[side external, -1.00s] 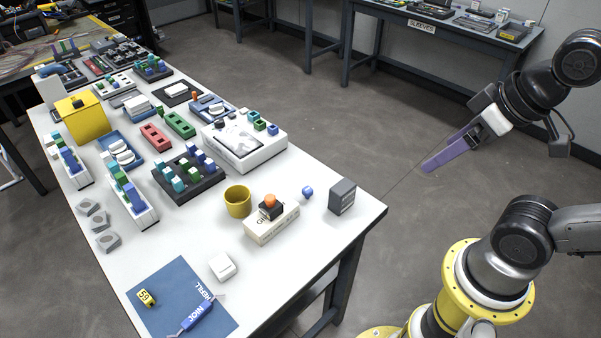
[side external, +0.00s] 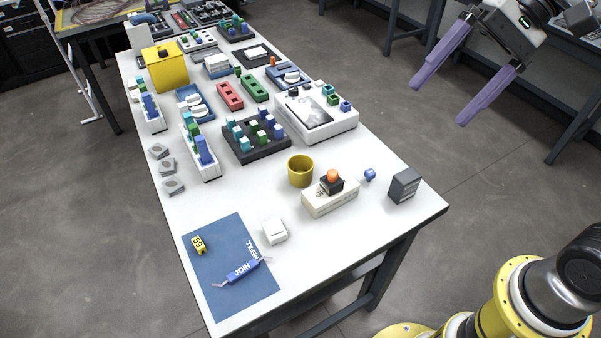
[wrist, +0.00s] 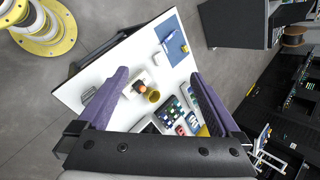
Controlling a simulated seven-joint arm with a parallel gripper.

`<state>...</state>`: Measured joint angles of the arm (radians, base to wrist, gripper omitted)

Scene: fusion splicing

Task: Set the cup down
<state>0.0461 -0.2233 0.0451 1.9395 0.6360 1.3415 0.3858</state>
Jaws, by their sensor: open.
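The cup (side external: 300,171) is a yellow, open-topped cylinder. It stands upright on the white table (side external: 340,242), left of the white box with the orange knob. The wrist view also shows the cup (wrist: 153,96), between my fingers in the picture but well below them. My gripper (side external: 440,101) is open and empty, with two purple fingers spread wide apart. It hangs high in the air at the upper right, beyond the table's right edge and away from the cup. The wrist view shows both purple fingers (wrist: 160,97) with nothing held.
Near the cup are a white box (side external: 330,201) with an orange knob, a small blue cube (side external: 370,174) and a dark grey block (side external: 404,185). A black tray of pegs (side external: 257,152) lies behind it. A blue mat (side external: 205,270) lies front left. Bare tabletop surrounds the front right.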

